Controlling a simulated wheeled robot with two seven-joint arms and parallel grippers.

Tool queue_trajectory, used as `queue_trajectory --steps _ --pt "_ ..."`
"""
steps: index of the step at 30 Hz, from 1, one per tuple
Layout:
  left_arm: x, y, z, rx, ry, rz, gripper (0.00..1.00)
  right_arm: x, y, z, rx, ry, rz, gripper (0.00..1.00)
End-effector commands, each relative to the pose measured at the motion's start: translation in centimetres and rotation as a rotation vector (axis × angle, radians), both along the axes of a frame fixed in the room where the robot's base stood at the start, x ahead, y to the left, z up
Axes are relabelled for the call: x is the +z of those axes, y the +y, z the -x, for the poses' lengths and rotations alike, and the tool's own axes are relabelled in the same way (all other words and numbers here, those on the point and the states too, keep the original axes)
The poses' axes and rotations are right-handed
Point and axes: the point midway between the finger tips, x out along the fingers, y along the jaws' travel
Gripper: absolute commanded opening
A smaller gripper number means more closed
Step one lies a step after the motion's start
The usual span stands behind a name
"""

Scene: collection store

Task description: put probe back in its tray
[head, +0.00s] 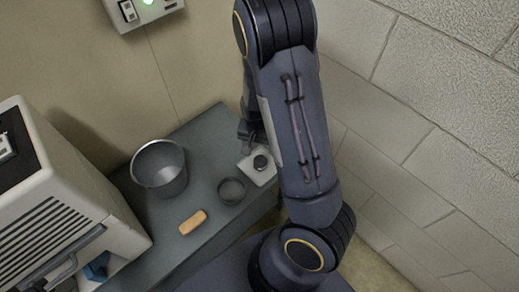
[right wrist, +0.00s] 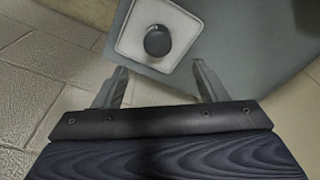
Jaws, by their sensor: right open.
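A white square tray-like block (head: 258,174) stands on the grey bench top near its right edge. A black round knob-like piece (head: 261,162) sits on its middle; I cannot tell whether this is the probe. In the right wrist view the white block (right wrist: 130,40) and the black piece (right wrist: 158,41) lie just beyond the fingertips. My right gripper (right wrist: 160,72) is open and empty, its fingers apart and not touching the block. In the head view it is partly hidden behind my arm. No other clear probe shows. My left gripper is not in view.
On the grey bench (head: 205,245) are a metal bucket (head: 160,170), a dark round dish (head: 231,191) and an orange-tan block (head: 193,222). A white vented machine (head: 60,200) stands at left. A wall box (head: 140,12) has a green light. A block wall (head: 430,120) closes the right.

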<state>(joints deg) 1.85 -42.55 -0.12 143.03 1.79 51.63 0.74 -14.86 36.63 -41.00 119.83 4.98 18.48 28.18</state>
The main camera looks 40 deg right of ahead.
Motion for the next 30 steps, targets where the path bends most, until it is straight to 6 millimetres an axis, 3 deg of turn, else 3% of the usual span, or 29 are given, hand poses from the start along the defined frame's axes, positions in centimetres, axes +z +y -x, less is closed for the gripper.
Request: queue_trajectory --steps 5,8,12,18,24,30 --pt "0.0 0.0 0.0 0.0 0.0 0.0 0.0 4.3 2.8 0.7 0.054 -0.067 -0.145 0.66" --pt "0.0 0.0 0.0 0.0 0.0 0.0 0.0 8.1 5.0 1.8 0.13 -0.13 -0.241 0.66" --pt "0.0 0.0 0.0 0.0 0.0 0.0 0.0 13.4 7.4 4.1 0.27 -0.234 -0.324 0.66" --pt "0.0 0.0 0.0 0.0 0.0 0.0 0.0 19.5 9.7 8.8 0.494 -0.383 -0.324 0.66" --pt "0.0 0.0 0.0 0.0 0.0 0.0 0.0 22.1 11.0 13.2 0.671 -0.472 -0.231 0.66" --pt "0.0 0.0 0.0 0.0 0.0 0.0 0.0 22.5 11.4 15.1 0.741 -0.493 -0.171 0.66"
